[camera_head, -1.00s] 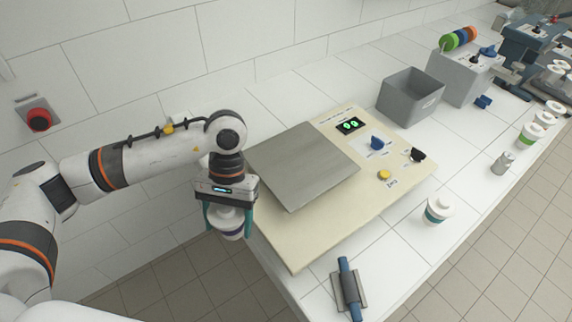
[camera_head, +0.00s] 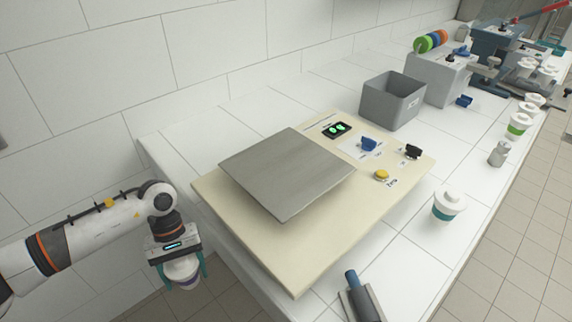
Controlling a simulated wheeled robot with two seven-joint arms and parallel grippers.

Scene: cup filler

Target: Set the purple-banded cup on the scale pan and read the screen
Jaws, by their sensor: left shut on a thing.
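My left gripper (camera_head: 178,271) is shut on the purple-banded cup (camera_head: 184,273), a white cup whose band shows only partly between the fingers. It holds the cup roughly upright off the left edge of the bench, apart from the scale. The square grey scale pan (camera_head: 287,172) is bare and sits on a cream base (camera_head: 262,236), to the right of and above the gripper in the picture. The small black screen (camera_head: 336,130) behind the pan shows green digits, too small to read surely. My right gripper is out of view.
On the base are a blue knob (camera_head: 369,144), a yellow button (camera_head: 381,175) and a black switch (camera_head: 413,151). A teal-banded cup (camera_head: 448,205) stands to the right. A grey bin (camera_head: 391,101) is behind. A blue-handled tool (camera_head: 358,297) lies at the front edge.

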